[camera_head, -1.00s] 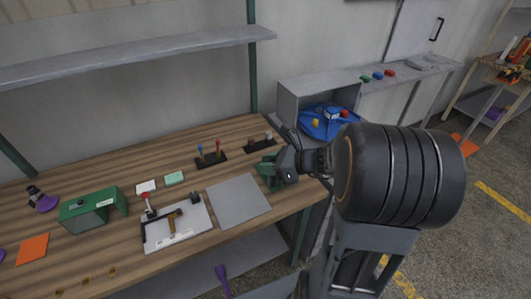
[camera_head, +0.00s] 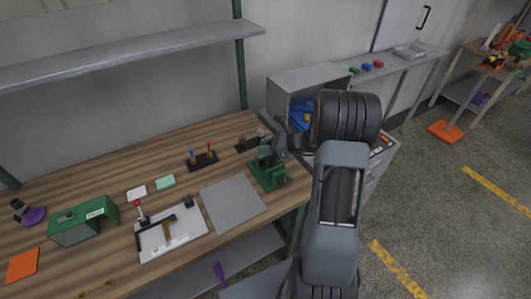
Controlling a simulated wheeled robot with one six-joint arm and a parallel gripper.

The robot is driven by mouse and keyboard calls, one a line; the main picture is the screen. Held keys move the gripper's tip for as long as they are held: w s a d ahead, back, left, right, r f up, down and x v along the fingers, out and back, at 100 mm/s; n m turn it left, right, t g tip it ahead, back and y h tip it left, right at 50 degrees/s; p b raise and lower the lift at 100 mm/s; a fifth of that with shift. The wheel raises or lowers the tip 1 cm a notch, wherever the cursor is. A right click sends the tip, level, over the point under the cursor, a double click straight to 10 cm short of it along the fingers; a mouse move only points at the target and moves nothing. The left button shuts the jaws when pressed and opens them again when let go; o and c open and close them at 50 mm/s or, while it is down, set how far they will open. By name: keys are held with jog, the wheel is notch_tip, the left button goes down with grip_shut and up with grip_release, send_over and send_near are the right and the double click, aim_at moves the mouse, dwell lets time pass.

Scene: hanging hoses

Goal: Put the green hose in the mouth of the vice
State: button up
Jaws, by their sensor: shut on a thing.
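The green vice (camera_head: 268,172) stands at the right end of the wooden workbench, near its front right corner. My gripper (camera_head: 279,147) is a small dark shape close above and right of the vice's upper part, reached from the right by my black arm. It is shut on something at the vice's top. The green hose cannot be told apart from the green vice at this size, and my gripper and wrist partly cover that spot. I cannot tell whether the hose lies between the vice's jaws.
A grey plate (camera_head: 233,202) lies left of the vice. A black tool holder (camera_head: 202,161) stands behind it. A white board with a hammer (camera_head: 170,233) and a green box (camera_head: 84,220) are further left. An open grey cabinet (camera_head: 290,85) holding blue things stands behind my arm.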

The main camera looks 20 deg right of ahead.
jog(key=f, duration=0.2)
jog(key=shift+w+d+f, duration=0.25)
jog(key=shift+w+f, duration=0.15)
jog(key=shift+f, duration=0.65)
